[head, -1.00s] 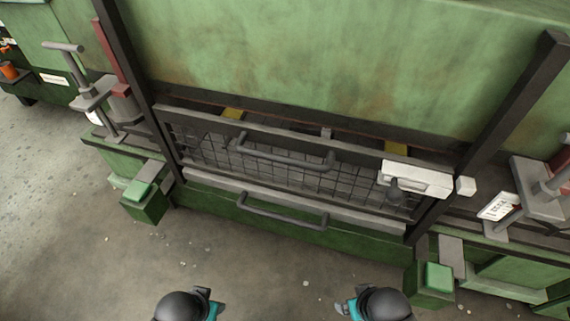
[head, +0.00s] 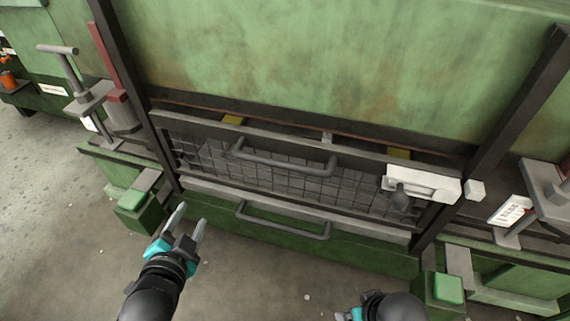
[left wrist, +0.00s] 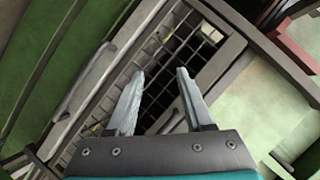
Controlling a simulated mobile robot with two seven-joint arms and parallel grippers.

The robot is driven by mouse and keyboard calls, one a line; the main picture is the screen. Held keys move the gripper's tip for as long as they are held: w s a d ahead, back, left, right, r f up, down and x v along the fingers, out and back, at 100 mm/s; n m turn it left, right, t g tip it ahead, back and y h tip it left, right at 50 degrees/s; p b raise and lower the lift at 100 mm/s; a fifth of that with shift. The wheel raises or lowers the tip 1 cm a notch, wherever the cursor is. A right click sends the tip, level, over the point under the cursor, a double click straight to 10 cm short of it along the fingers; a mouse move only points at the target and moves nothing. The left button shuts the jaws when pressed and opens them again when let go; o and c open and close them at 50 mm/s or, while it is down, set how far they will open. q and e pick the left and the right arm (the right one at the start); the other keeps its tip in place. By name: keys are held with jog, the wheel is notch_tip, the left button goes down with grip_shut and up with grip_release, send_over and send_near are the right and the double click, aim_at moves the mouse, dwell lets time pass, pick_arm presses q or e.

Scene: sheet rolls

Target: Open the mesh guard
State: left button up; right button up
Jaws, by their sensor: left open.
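The mesh guard (head: 275,178) is a dark wire grid in a grey frame across the front of the green machine. It stands closed over the opening. A dark bar handle (head: 285,160) runs along its upper part. A white latch box (head: 421,184) with a grey knob sits at its right end. My left gripper (head: 190,220) is open and empty, in front of the guard's lower left end, apart from it. In the left wrist view its two fingers (left wrist: 157,85) point toward the mesh (left wrist: 125,75). My right gripper (head: 345,315) is mostly cut off at the bottom edge; its jaws are unclear.
A second dark bar handle (head: 283,220) sits on the green panel below the guard. Green button boxes (head: 135,207) stand at left and right (head: 442,290). Dark posts flank the guard. The concrete floor in front is clear.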

pick_arm(q)
jog(key=w+d+r+m+t+h, duration=0.25)
jog(key=d+m+h, duration=0.2)
jog(key=m, duration=0.25)
jog(key=m+h, duration=0.8)
jog(key=m, duration=0.2)
send_near(285, 162)
pick_arm(e)
notch_tip(285, 162, down, 9)
jog(key=s, duration=0.1)
pick_arm(q)
jog(key=shift+g+h, duration=0.35)
jog(key=shift+g, duration=0.2)
jog(key=shift+w+f+b+x, duration=0.15)
jog(key=shift+b+x, duration=0.4)
jog(key=shift+x, duration=1.9)
jog(key=shift+w+f+b+x, duration=0.1)
jog(key=shift+b+x, duration=0.4)
jog(key=shift+x, duration=2)
pick_arm(e)
jog(key=shift+w+a+r, duration=0.1)
jog(key=shift+w+r, duration=0.2)
jog(key=shift+r, duration=0.35)
jog(key=shift+w+a+r, duration=0.1)
jog(key=shift+w+r, duration=0.25)
jog(key=shift+r, duration=0.35)
jog(key=shift+w+r, duration=0.3)
jog(key=shift+r, duration=0.35)
pick_arm(q)
jog(key=shift+a, duration=0.15)
